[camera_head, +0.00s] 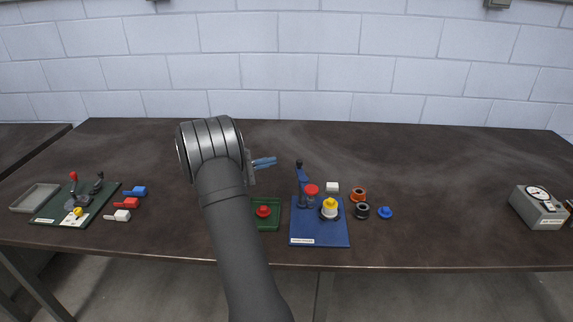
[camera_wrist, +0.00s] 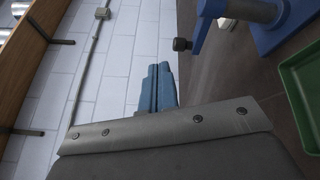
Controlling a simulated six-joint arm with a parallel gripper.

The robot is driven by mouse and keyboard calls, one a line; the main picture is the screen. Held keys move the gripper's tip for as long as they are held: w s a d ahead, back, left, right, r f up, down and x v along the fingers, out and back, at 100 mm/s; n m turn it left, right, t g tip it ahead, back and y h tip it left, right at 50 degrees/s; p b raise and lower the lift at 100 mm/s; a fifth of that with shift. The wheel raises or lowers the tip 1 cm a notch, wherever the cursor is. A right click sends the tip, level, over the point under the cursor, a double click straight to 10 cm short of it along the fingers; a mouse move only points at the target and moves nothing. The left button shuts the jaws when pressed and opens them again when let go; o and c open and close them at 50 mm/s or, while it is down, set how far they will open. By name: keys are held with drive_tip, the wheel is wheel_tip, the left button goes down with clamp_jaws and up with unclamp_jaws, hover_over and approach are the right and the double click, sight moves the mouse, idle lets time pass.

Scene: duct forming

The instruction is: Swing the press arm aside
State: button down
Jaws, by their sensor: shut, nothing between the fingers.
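The blue press arm (camera_head: 301,171) stands on a blue base board (camera_head: 308,228), with a black knob (camera_head: 299,162) at its upper end and a red round part (camera_head: 311,189) beside it.
A green tray (camera_head: 274,225) with a red piece lies left of the board; my arm partly hides it. A grey gauge box (camera_head: 538,209) stands far right.

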drive_tip(key=s+a+f+m+t+y, duration=0.1)
drive_tip(key=a+f+m+t+y, duration=0.15)
drive_tip(key=a, duration=0.35)
approach(300, 160)
drive_tip(key=shift+h, duration=0.25)
drive_tip(key=shift+w+d+f, duration=0.25)
drive_tip(key=shift+w+d, duration=0.3)
drive_tip(key=shift+w, duration=0.2)
drive_tip(key=shift+w+d+f, duration=0.2)
drive_tip(key=shift+w+d, duration=0.3)
drive_tip(key=shift+w, duration=0.3)
drive_tip(key=shift+w+d+f, duration=0.25)
drive_tip(key=shift+w+d, duration=0.3)
drive_tip(key=shift+w, duration=0.2)
drive_tip(key=shift+w+d+m+g+h, duration=0.25)
drive_tip(key=shift+m+g+h, duration=0.25)
drive_tip(key=shift+g, duration=0.15)
drive_tip(key=shift+w+d+m+g+h, duration=0.25)
drive_tip(key=shift+w+d+m+g, duration=0.1)
drive_tip(key=shift+d+g, duration=0.25)
drive_tip(key=shift+w+d+m+g+h, duration=0.2)
drive_tip(key=shift+w+d+m+g, duration=0.15)
drive_tip(key=shift+d, duration=0.35)
drive_tip(key=shift+w+d+m+g+h, duration=0.25)
drive_tip(key=shift+w+d+m+g, duration=0.1)
drive_tip(key=shift+d+g, duration=0.25)
drive_tip(key=shift+d, duration=0.15)
